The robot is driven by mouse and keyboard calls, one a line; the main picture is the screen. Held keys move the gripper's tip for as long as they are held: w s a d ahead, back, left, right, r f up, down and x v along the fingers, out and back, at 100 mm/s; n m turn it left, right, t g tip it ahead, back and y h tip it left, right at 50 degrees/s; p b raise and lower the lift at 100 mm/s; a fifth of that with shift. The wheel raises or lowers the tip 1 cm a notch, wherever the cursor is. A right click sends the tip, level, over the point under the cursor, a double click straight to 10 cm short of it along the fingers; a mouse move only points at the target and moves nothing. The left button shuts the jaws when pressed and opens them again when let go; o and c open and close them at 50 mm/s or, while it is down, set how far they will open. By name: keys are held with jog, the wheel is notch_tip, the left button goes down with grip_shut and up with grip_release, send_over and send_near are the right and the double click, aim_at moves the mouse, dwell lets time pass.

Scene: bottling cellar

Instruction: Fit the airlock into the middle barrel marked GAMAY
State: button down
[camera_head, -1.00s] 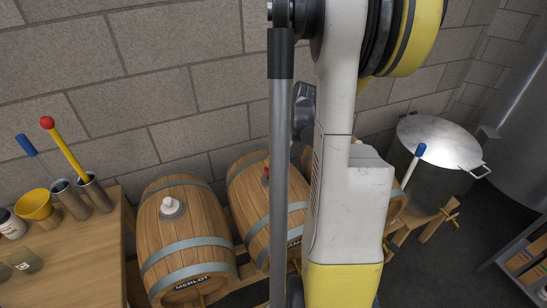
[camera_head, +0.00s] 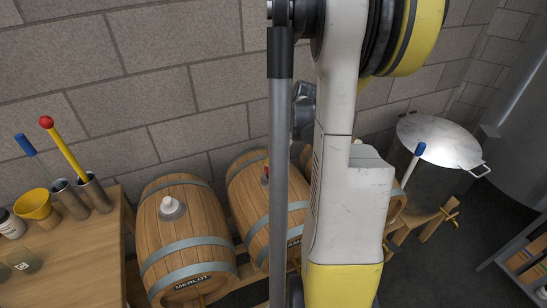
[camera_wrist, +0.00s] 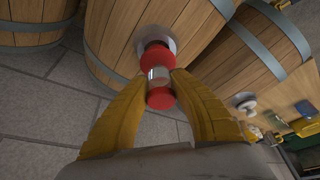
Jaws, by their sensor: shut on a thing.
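My gripper (camera_wrist: 162,77) is shut on the airlock (camera_wrist: 158,75), which has red ends and a clear middle. In the wrist view its far red end overlaps the pale collar on top of the middle barrel (camera_wrist: 115,35). I cannot tell whether it is in the hole or just above it. In the head view the middle barrel (camera_head: 249,201) stands partly behind my arm, with only the end of its label showing. A bit of red from the airlock (camera_head: 265,173) shows at its top. My gripper is hidden there.
The MERLOT barrel (camera_head: 185,238) with a white stopper (camera_head: 170,206) stands to the left. A third barrel is mostly behind my arm. A wooden table (camera_head: 75,250) holds a yellow funnel (camera_head: 35,204) and tool cups. A steel pot (camera_head: 440,145) stands at the right.

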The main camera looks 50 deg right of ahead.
jog(key=shift+f+b, duration=1.2)
dwell(1.1)
jog(key=c, duration=0.6)
grip_release()
jog(key=shift+r, duration=0.2)
jog(key=shift+r+p, duration=2.95)
jog(key=shift+r, duration=0.95)
jog(key=shift+a, duration=0.15)
